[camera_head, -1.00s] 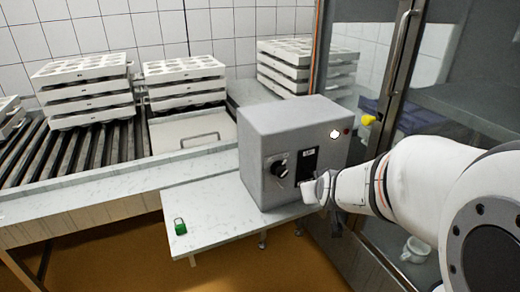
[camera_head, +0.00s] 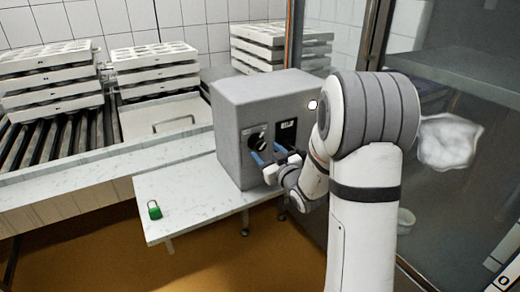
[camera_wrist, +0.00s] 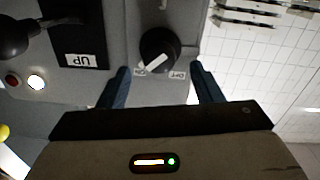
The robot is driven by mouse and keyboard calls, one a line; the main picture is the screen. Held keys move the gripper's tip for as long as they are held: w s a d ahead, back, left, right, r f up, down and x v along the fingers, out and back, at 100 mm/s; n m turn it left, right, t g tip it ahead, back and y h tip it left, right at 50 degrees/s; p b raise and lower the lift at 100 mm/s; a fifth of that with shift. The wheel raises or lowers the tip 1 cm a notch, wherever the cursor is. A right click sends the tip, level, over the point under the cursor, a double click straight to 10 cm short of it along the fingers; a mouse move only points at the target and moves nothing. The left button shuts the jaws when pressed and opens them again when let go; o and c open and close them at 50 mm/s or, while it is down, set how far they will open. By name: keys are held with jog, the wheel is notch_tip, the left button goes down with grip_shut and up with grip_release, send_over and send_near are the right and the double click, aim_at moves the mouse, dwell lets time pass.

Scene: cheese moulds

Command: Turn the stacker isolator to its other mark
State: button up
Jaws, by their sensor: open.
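The stacker isolator is a round black knob (camera_head: 258,142) with a white pointer, on the front of a grey control box (camera_head: 232,130). In the wrist view the knob (camera_wrist: 160,48) appears upside down. Its white pointer slants to the lower left, toward a small label only partly readable. An "OFF" label (camera_wrist: 178,75) sits at lower right. My gripper (camera_head: 268,154) is open in front of the box. In the wrist view its blue fingers (camera_wrist: 160,86) stand apart on either side of the knob's line, short of it, with nothing between them.
Beside the knob is a black plate (camera_wrist: 80,35) marked "UP" with a black-knobbed lever (camera_wrist: 28,38). A lit white lamp (camera_wrist: 36,82) and red button (camera_wrist: 12,80) are close by. A green padlock (camera_head: 154,210) lies on the bench (camera_head: 190,200). Mould stacks (camera_head: 55,85) stand behind.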

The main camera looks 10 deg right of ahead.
aim_at(261, 146)
jog(key=shift+x, duration=1.65)
